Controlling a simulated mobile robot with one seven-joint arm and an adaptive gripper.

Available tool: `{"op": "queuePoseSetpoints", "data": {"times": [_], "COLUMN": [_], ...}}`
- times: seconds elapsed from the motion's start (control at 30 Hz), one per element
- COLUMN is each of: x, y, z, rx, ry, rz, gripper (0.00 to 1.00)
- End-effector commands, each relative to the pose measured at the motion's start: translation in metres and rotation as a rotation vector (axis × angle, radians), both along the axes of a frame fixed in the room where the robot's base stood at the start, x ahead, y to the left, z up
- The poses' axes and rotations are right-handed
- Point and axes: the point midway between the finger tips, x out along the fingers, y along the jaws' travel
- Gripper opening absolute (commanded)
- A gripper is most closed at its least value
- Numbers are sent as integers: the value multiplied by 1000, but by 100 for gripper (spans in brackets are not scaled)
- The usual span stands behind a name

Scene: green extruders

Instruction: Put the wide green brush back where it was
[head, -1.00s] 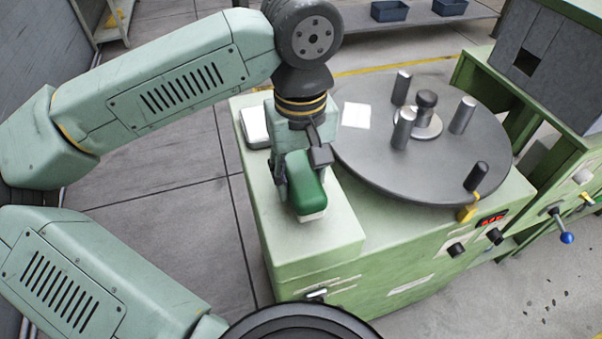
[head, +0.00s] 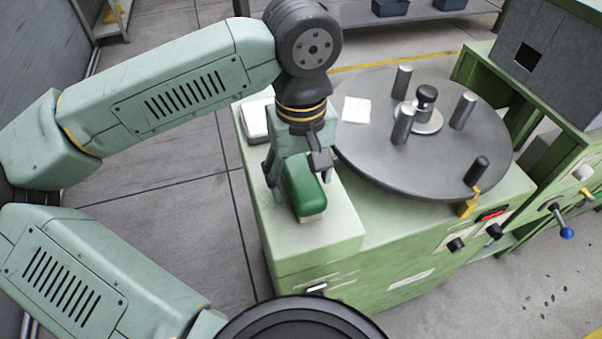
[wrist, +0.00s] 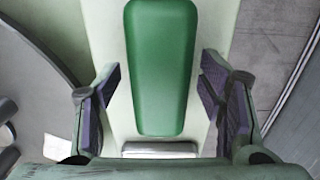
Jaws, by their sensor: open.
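The wide green brush (head: 301,187) has a rounded green back and a pale lower edge. It rests on the left part of the light green machine top (head: 335,235). My gripper (head: 295,172) is just above and behind it, pointing down. In the wrist view the brush (wrist: 162,70) lies lengthwise between the two fingers of my gripper (wrist: 160,105). The fingers are open, with a gap on each side of the brush, and do not touch it. A light grey block (wrist: 160,149) shows at the brush's near end.
A dark round turntable (head: 430,165) with several metal posts stands right of the brush. A white square (head: 357,110) lies on it. A white-topped box (head: 255,121) sits at the machine's back left corner. A yellow piece (head: 468,205) is at the turntable's front edge.

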Motion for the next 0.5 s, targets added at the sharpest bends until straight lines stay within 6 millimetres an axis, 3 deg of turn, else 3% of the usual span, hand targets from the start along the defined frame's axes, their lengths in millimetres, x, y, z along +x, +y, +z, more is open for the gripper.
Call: {"op": "queuePoseSetpoints", "data": {"times": [0.3,0.5], "x": [1,1], "y": [0,-1], "z": [8,46], "rx": [1,0], "ry": [-2,-4], "rz": [0,1], "gripper": [63,63]}}
